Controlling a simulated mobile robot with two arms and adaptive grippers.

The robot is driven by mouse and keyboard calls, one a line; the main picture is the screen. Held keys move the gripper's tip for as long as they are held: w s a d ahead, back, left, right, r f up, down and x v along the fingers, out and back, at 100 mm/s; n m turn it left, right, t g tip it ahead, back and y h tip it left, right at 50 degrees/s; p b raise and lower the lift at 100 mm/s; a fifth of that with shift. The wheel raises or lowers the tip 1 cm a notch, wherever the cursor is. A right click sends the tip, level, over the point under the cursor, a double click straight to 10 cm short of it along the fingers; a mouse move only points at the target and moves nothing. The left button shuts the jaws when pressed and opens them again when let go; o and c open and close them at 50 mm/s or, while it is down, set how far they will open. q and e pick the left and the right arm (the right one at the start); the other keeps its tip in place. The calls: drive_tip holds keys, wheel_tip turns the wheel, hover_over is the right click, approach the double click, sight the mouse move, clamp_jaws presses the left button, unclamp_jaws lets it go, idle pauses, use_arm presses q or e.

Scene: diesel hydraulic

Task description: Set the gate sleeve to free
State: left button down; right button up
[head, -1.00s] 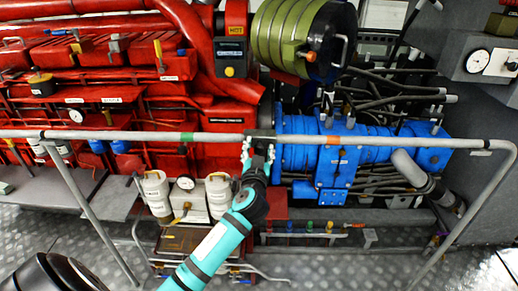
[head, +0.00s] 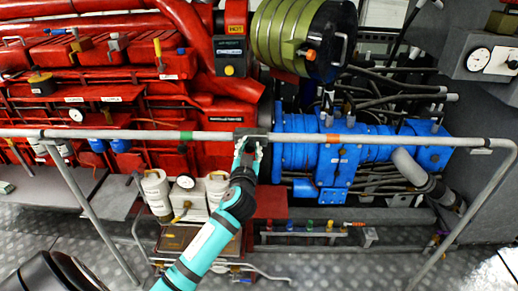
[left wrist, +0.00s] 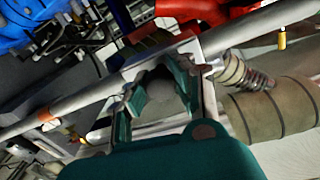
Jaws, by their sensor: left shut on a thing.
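The gate sleeve (head: 251,132) is a short dark grey block around the grey handrail (head: 400,143). It sits between a green band (head: 186,136) on its left and an orange band (head: 333,139) on its right, nearer the green one. My left gripper (head: 249,146) comes up from below and is shut on the sleeve. In the left wrist view the teal fingers (left wrist: 160,80) stand either side of the sleeve's grey body (left wrist: 178,53), partly hiding it. My right gripper is not in view.
Behind the rail are a red engine (head: 120,105), a blue gearbox housing (head: 335,155) and an olive ribbed cylinder (head: 292,30). White canisters (head: 157,193) stand below the rail. Rail posts (head: 85,200) flank open chequered floor.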

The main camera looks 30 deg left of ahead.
use_arm(q)
drive_tip(key=s+a, duration=0.1)
drive_tip(key=a, duration=0.1)
drive_tip(key=s+a, duration=0.1)
drive_tip(key=a, duration=0.1)
drive_tip(key=s+a, duration=0.2)
drive_tip(key=shift+a, duration=0.35)
